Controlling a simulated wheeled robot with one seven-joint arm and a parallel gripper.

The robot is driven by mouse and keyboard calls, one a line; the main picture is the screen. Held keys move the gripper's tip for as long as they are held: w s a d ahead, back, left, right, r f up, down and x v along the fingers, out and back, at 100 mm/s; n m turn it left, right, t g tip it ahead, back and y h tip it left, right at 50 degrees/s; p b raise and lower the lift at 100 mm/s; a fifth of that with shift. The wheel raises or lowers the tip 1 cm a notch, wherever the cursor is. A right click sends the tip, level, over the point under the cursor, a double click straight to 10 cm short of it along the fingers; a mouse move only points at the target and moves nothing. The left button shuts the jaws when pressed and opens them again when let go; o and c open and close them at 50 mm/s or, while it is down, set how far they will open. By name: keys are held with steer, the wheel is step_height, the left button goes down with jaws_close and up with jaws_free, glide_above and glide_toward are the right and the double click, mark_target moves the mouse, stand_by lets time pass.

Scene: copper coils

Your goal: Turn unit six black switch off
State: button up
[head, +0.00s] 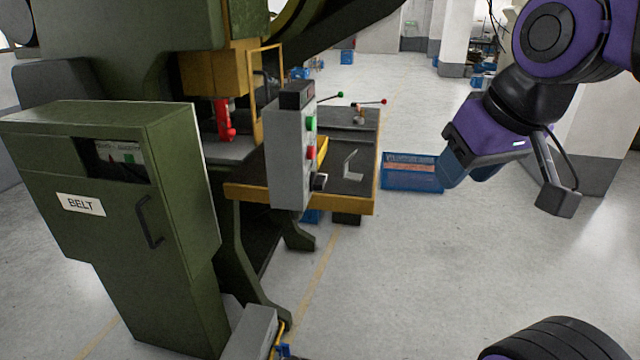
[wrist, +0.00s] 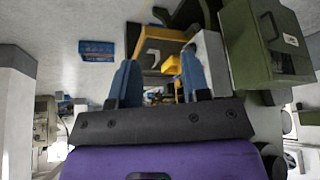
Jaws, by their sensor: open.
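A grey control box (head: 288,150) stands upright at the front of the green press. It has a dark panel (head: 297,95) on top, a green button (head: 311,123), a red button (head: 311,152) and, lowest, a black switch (head: 320,181). The switch's setting is too small to tell, and no unit number is readable. My gripper (head: 462,176) is in the air to the right of the box, well apart from it. In the wrist view my gripper (wrist: 158,76) shows two blue fingers spread apart with nothing between them; the box (wrist: 212,60) is partly behind the right finger.
A green cabinet marked BELT (head: 125,215) stands left of the box. A yellow-edged work table (head: 350,205) with small levers (head: 368,102) lies behind it. A blue bin (head: 412,172) is on the floor beyond. Open floor lies to the right of the box.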

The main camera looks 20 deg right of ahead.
steer(key=o, duration=0.4)
steer(key=shift+c, duration=0.2)
steer(key=o, duration=0.3)
steer(key=shift+w+a+f, duration=0.15)
steer(key=shift+w, duration=0.05)
steer(key=shift+o, duration=1)
steer(key=w+a+f+m+g+y, duration=0.4)
steer(key=w+f+m, duration=0.1)
steer(key=w, duration=0.2)
steer(key=shift+w+y, duration=0.15)
steer(key=shift+y, duration=0.15)
steer(key=m+t+y, duration=0.8)
steer(key=m+y, duration=0.3)
steer(key=m, duration=0.8)
glide_toward(324, 179)
steer(key=x, duration=0.6)
steer(key=f+x, duration=0.1)
steer(key=x, duration=0.3)
steer(key=c, duration=0.9)
